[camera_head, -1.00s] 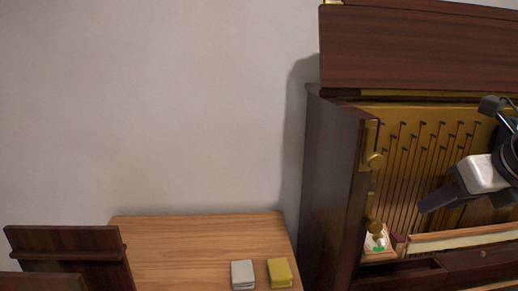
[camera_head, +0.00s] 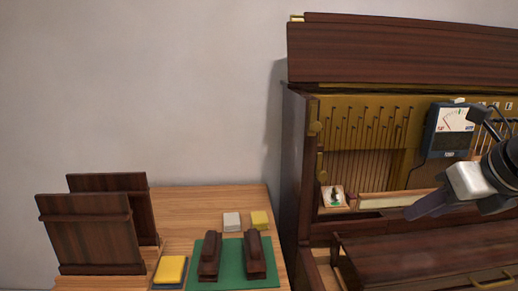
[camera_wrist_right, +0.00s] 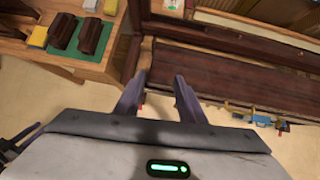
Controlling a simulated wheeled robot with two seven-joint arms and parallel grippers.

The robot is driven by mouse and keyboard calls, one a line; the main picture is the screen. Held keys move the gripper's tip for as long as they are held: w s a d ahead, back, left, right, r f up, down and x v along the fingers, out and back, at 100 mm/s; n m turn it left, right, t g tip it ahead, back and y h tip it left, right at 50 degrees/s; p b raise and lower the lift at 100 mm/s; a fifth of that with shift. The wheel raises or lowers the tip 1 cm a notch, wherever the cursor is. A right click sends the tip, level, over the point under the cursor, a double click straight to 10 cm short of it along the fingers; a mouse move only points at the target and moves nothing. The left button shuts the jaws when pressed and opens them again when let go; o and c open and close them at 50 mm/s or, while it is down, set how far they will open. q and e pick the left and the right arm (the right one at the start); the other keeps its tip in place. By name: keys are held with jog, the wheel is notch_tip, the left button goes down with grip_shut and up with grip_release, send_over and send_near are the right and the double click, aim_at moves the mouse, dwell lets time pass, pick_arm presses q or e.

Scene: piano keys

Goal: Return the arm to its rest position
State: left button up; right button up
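My right gripper (camera_head: 428,205) is in the head view at the right, in front of the open dark wooden piano (camera_head: 300,165). In the right wrist view its two dark fingers (camera_wrist_right: 160,90) stand apart with nothing between them, so it is open and empty. Below the fingers in that view is the piano's dark lower board (camera_wrist_right: 200,75).
The wooden table (camera_head: 215,200) at the left holds a green mat (camera_head: 232,262) with two dark blocks, a yellow pad (camera_head: 171,270), small white and yellow blocks, and two dark panels (camera_head: 92,232). A meter (camera_head: 450,130) stands in the piano. Tools (camera_wrist_right: 262,121) lie on the floor.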

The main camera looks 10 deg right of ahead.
jog(key=w+a+f+m+t+y, duration=0.1)
jog(key=a+f+m+y, duration=0.3)
jog(key=a+y, duration=0.65)
jog(key=a+f+m+t+y, duration=0.1)
jog(key=a+f+m+y, duration=0.4)
jog(key=a, duration=1.1)
jog(key=s+d+f+m+t+h, duration=0.1)
jog(key=d+f+m+t+h, duration=0.2)
jog(key=f+m+h, duration=0.5)
jog(key=d+f+m+t+h, duration=0.3)
jog(key=d+f+m+h, duration=0.1)
jog(key=f+m, duration=0.75)
pick_arm(q)
jog(key=shift+w+a+f+p, duration=0.1)
jog(key=shift+w+f+p, duration=0.15)
jog(key=shift+f, duration=0.25)
jog(key=shift+w+a+f+p, duration=0.1)
jog(key=shift+f+p, duration=0.15)
jog(key=shift+f, duration=0.25)
pick_arm(e)
jog(key=s+a+f+m+g, duration=0.2)
jog(key=s+f+g, duration=0.1)
jog(key=s+f, duration=0.4)
jog(key=s+a+f+m+g+h, duration=0.1)
jog(key=s+a+f+m+g, duration=0.1)
jog(key=s+f, duration=0.6)
jog(key=shift+a+f+m+g, duration=0.15)
jog(key=shift+f+m+g, duration=0.45)
jog(key=shift+g, duration=0.5)
